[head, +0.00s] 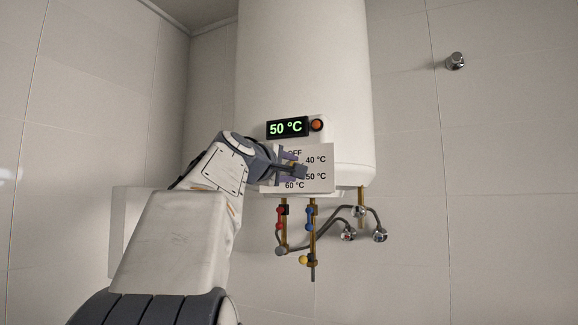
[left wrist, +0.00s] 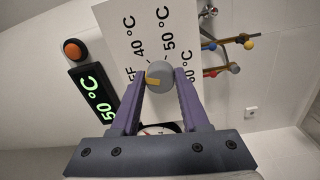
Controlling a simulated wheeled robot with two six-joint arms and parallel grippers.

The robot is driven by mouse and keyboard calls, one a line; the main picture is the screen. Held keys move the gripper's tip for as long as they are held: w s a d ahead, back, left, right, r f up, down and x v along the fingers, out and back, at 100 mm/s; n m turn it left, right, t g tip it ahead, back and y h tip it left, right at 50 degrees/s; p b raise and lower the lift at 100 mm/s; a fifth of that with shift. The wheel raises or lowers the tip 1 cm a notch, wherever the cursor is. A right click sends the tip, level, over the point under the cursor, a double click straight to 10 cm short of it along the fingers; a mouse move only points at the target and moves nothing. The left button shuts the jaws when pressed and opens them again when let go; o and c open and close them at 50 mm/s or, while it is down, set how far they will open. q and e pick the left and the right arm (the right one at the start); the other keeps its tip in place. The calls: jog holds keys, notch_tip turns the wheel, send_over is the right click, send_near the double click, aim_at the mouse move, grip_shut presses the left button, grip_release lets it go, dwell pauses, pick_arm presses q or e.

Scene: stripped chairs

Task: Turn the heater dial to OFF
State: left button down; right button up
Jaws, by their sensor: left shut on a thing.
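The heater dial (left wrist: 160,71) is a small grey round knob with an orange mark on the left part of its face in the left wrist view, on the side of the partly hidden OFF label. It sits on a white label panel (head: 325,150) with OFF, 40 °C, 50 °C and 60 °C. My left gripper (head: 297,167) is in front of the panel and hides the dial in the head view. In the left wrist view its purple fingers (left wrist: 160,84) are shut on the dial from both sides. The display (head: 287,128) reads 50 °C in green. My right gripper is not in view.
An orange-red round light (head: 317,125) sits beside the display. The white heater tank (head: 305,60) rises above. Pipes with red, blue (head: 310,214) and yellow valves hang below the panel. A metal wall fitting (head: 456,61) is at upper right.

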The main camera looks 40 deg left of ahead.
pick_arm(q)
jog(key=shift+r+n+p, duration=0.15)
jog(key=shift+n+p, duration=0.6)
jog(key=shift+n, duration=1.55)
jog(key=shift+c, duration=2)
grip_release()
jog(key=shift+a, duration=0.1)
jog(key=b+v, duration=0.5)
jog(key=v, duration=0.5)
jog(key=shift+s+d, duration=0.2)
jog(key=shift+s, duration=0.05)
jog(key=shift+w+f, duration=0.1)
jog(key=shift+f, duration=0.1)
